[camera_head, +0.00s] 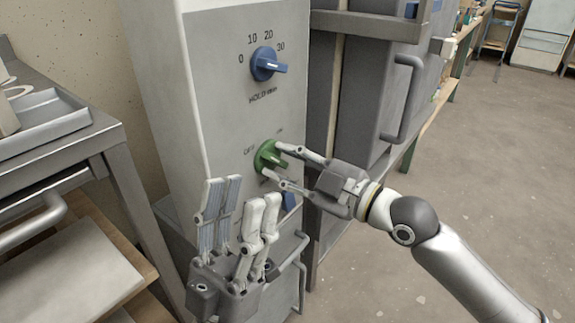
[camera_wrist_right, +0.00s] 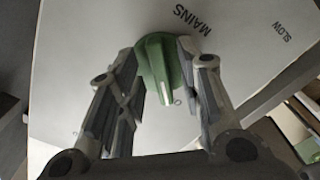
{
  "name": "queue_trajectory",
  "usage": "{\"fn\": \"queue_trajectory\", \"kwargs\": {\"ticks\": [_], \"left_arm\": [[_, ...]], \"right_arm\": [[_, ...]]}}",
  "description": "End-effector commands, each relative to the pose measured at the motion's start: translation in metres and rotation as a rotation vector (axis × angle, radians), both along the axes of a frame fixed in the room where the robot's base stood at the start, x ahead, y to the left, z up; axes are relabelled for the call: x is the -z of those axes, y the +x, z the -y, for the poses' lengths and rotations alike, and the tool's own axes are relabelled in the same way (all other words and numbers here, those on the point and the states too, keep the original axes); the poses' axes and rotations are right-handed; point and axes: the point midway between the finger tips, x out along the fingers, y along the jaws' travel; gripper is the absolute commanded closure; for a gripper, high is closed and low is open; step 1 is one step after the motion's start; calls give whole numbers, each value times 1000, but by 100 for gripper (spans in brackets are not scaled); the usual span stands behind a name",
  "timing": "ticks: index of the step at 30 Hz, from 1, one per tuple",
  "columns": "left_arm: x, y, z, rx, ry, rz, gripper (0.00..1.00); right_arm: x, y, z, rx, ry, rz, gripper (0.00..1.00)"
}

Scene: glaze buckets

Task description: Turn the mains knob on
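The green mains knob (camera_head: 268,157) is on the grey front panel, below the blue dial; its "OFF" label shows at its upper left. In the wrist view the knob (camera_wrist_right: 158,68) has a raised grip with a white line at its lower end, near the word "MAINS". My right gripper (camera_head: 272,162) is at the knob, one finger above and one below in the head view. In the wrist view its fingers (camera_wrist_right: 160,72) straddle the raised grip, with a gap at the right finger. My left gripper (camera_head: 243,195) is open and empty, fingers up, in front of the panel's lower part.
A blue dial (camera_head: 264,64) marked 0 to 30 is higher on the panel. Another blue knob (camera_head: 289,201) is partly hidden below the right gripper. A metal bench (camera_head: 75,150) stands left; a cabinet with a bar handle (camera_head: 405,100) is right. Open floor lies right.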

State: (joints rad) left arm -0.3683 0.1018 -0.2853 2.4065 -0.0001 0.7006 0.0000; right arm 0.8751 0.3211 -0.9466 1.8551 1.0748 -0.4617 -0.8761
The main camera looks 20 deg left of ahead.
Motion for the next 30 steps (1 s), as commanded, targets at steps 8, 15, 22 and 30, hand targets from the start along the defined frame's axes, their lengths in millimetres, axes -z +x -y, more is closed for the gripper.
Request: {"fn": "queue_trajectory", "kwargs": {"ticks": [8, 15, 22, 30], "left_arm": [[0, 0, 0, 0, 0, 0, 60], [0, 0, 0, -1, 0, 0, 60], [3, 11, 3, -2, 18, -62, 60], [26, 53, 10, -16, 96, -317, 60]], "right_arm": [[0, 0, 0, 0, 0, 0, 89], [0, 0, 0, 0, 0, -1, 100], [-1, 0, 0, -1, 10, -28, 100], [-2, -1, 0, -1, 53, -151, 100]]}}
